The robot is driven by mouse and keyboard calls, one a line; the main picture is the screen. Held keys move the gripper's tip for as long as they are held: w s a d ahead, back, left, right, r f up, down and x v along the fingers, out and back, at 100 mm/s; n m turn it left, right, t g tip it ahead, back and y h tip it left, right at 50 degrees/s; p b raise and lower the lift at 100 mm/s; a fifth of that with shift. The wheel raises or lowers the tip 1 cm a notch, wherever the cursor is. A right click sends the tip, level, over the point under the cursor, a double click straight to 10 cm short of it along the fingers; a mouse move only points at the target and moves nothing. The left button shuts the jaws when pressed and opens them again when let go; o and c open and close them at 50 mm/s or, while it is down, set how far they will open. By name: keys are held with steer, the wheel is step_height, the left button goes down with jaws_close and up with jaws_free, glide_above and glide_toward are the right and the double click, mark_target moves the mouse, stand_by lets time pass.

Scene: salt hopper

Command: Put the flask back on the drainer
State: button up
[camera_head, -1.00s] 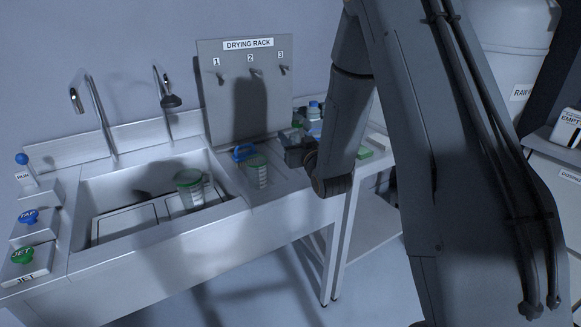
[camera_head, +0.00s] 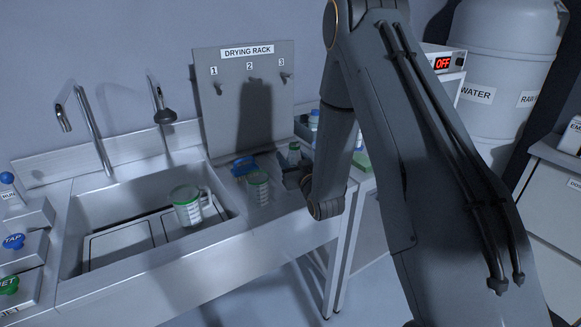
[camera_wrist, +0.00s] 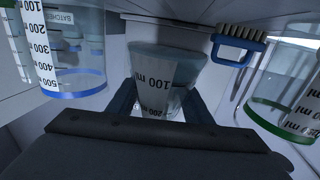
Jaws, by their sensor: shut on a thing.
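The clear flask with 100 ml and 200 ml marks (camera_wrist: 163,80) is between the jaws of my gripper (camera_wrist: 160,108) in the wrist view. In the head view the flask (camera_head: 293,153) shows small, just above my gripper (camera_head: 292,177), which is partly hidden by my arm. The gripper is shut on it. The drainer (camera_head: 268,208) is the metal surface right of the sink, below the board marked DRYING RACK (camera_head: 248,95). The flask is at the drainer's right side; I cannot tell whether its base touches.
A green-rimmed beaker (camera_head: 258,188) and a blue brush (camera_head: 244,166) are on the drainer, left of the flask. A green-rimmed jug (camera_head: 188,212) stands in the sink (camera_head: 130,240). In the wrist view, a blue-rimmed vessel (camera_wrist: 75,75) is left of the flask.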

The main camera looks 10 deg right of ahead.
steer(key=shift+f+p, duration=0.5)
steer(key=shift+f, duration=1.45)
steer(key=shift+f, duration=0.15)
steer(key=o, duration=1.3)
